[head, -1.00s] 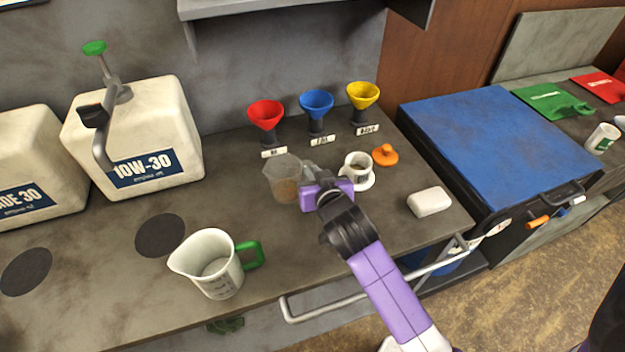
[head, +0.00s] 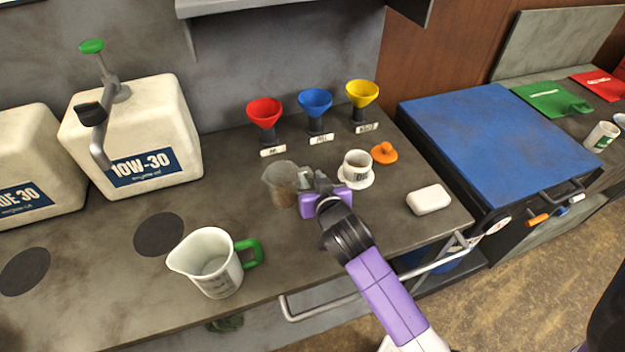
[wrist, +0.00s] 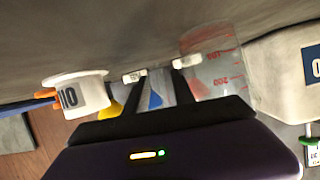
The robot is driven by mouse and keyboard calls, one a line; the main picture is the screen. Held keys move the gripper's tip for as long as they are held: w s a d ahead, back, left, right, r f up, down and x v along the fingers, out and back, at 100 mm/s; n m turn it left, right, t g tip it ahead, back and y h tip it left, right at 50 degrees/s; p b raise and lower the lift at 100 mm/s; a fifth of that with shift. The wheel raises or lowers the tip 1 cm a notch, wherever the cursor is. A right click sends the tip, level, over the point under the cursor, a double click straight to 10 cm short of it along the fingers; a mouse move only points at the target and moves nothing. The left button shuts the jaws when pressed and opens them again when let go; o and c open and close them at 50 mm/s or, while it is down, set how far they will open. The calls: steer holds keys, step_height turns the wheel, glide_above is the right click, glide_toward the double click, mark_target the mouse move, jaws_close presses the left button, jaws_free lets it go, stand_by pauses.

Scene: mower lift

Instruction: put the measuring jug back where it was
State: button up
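A clear measuring jug (head: 281,184) with brown contents stands upright on the bench; its red marks show in the wrist view (wrist: 214,68). A white jug with a green handle (head: 212,264) stands at the front left. I cannot tell which jug the task means. My gripper (head: 308,178) is just right of the clear jug, low over the bench. In the wrist view its dark fingers (wrist: 155,95) are apart, with no held object visible between them. One finger overlaps the clear jug's edge; I cannot tell whether they touch.
Red (head: 265,113), blue (head: 316,103) and yellow (head: 362,94) funnels stand behind. Two dark discs (head: 159,235) mark the left bench. A white block (head: 429,199) lies right.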

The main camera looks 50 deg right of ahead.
steer(key=shift+r, duration=0.2)
steer(key=shift+s+a, duration=0.25)
steer(key=shift+s, duration=0.05)
steer(key=b+v, duration=0.1)
steer(key=v, duration=1)
steer(key=shift+r, duration=0.1)
steer(key=s+a, duration=0.1)
steer(key=a, duration=0.1)
steer(key=s+a+f+n+y, duration=0.1)
steer(key=s+a+f+n+t+y, duration=0.1)
steer(key=a, duration=0.1)
steer(key=shift+a+f, duration=0.15)
steer(key=shift+a, duration=0.15)
steer(key=s+a+r+n+t+y, duration=0.1)
steer(key=s+a+r+n+y, duration=0.1)
steer(key=s+a, duration=0.3)
steer(key=s+a+r+n+t+y, duration=0.2)
steer(key=s+a+n+y, duration=0.2)
steer(key=s, duration=0.7)
steer(key=shift+a, duration=0.9)
